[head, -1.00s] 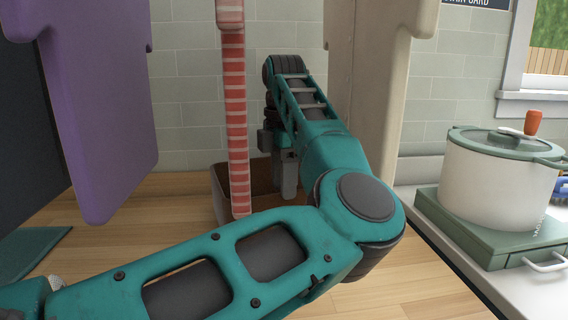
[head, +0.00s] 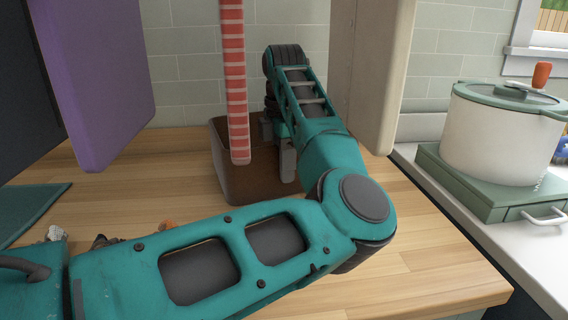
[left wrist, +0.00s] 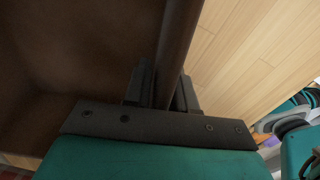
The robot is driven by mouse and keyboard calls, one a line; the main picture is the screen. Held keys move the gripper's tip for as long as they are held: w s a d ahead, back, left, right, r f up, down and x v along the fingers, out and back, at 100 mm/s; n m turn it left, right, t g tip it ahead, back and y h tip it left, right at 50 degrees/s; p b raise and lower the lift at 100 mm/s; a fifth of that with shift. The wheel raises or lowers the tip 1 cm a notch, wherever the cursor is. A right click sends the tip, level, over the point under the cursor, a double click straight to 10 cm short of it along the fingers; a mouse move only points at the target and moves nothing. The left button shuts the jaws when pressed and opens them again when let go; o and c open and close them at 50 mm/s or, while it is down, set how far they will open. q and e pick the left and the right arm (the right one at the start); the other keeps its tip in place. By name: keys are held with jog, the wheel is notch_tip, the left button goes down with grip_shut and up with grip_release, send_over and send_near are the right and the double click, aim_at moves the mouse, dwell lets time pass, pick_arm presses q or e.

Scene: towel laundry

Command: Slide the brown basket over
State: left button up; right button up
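The brown basket (head: 232,178) stands on the wooden counter near the tiled wall, behind my left arm. A hanging red-striped towel hides part of it. My left gripper (head: 287,163) points down at the basket's right side. In the left wrist view the basket's wall (left wrist: 178,45) runs between the two dark fingers of my left gripper (left wrist: 162,92), one finger inside and one outside. The fingers sit close against the wall, shut on it. My right gripper is not in view.
A purple towel (head: 95,80), the red-striped towel (head: 233,80) and a cream towel (head: 368,75) hang over the counter (head: 420,250). A white pot (head: 505,130) on a green stove (head: 480,185) stands at right. A green mat (head: 30,210) lies at left.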

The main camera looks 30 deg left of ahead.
pick_arm(q)
grip_shut()
jog(key=shift+w+d+r, duration=0.1)
dwell(0.3)
jog(key=shift+w+d, duration=0.25)
jog(key=shift+w, duration=0.15)
jog(key=shift+w+d, duration=0.1)
jog(key=shift+w, duration=0.2)
jog(key=shift+o, duration=0.7)
grip_release()
jog(key=shift+w, duration=0.15)
jog(key=shift+o, duration=1.1)
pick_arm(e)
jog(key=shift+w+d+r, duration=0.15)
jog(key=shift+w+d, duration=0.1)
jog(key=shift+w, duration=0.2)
